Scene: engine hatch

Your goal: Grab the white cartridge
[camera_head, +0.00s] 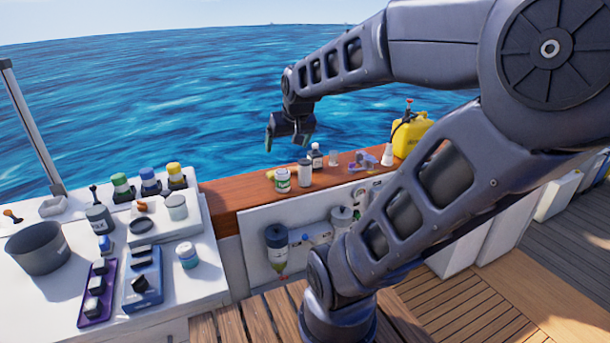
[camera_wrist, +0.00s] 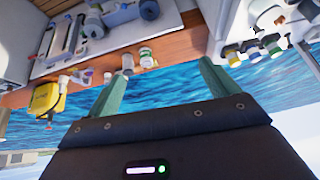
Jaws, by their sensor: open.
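A white cylinder with a dark top (camera_head: 304,173), which looks like the white cartridge, stands upright on the wooden ledge (camera_head: 240,190). It also shows in the wrist view (camera_wrist: 128,63), where the scene is upside down. A white jar with a green label (camera_head: 282,181) stands close to its left; a dark bottle with a white label (camera_head: 316,156) stands behind it to the right. My gripper (camera_head: 289,143) is open and empty, above the ledge and apart from these things. Its two green fingers (camera_wrist: 163,75) are spread wide in the wrist view.
A clear cup (camera_head: 333,157), a white cone (camera_head: 387,155) and a yellow jug (camera_head: 410,138) stand farther right on the ledge. A white panel with filter housings (camera_head: 277,248) hangs below. The left counter holds a grey pot (camera_head: 38,248) and several jars. Water lies beyond.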

